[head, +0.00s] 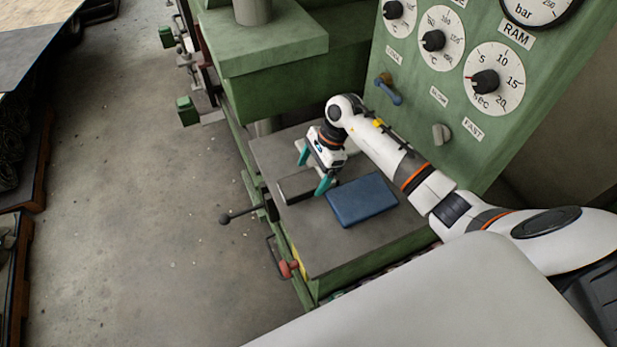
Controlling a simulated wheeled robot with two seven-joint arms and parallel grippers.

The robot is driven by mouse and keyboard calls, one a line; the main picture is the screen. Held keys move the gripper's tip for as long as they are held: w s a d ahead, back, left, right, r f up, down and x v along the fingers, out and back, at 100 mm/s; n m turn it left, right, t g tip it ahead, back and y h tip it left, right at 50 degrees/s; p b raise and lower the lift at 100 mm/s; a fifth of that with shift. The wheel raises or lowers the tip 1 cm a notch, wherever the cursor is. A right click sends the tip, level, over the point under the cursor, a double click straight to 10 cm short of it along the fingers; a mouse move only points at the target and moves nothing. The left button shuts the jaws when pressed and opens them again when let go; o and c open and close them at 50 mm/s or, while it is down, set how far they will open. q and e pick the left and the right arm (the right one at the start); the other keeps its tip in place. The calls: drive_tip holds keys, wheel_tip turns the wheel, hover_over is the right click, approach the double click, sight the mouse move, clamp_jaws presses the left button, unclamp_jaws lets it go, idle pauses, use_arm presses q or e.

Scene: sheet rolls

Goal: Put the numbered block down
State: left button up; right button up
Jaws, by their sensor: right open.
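A dark grey flat block (297,187) lies on the grey plate (285,148) of the green machine; no number on it can be read from here, so I cannot tell for sure that it is the numbered block. My right gripper (314,172) is open, its two teal fingers pointing down at the block's right part. The gripper hides some of that end, and I cannot tell whether the fingers touch the block. My left gripper is not in view.
A blue flat slab (362,200) lies on the plate just right of the block. The green control panel (455,95) with dials rises behind my right arm. A black-knobbed lever (240,214) and a red-handled one (288,269) stick out at the plate's left edge.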

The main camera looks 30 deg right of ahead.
drive_tip(key=shift+x, duration=0.8)
drive_tip(key=shift+w, duration=0.1)
drive_tip(key=shift+c, duration=0.6)
drive_tip(key=c, duration=1.2)
drive_tip(key=shift+r, duration=0.15)
drive_tip(key=shift+c, duration=0.7)
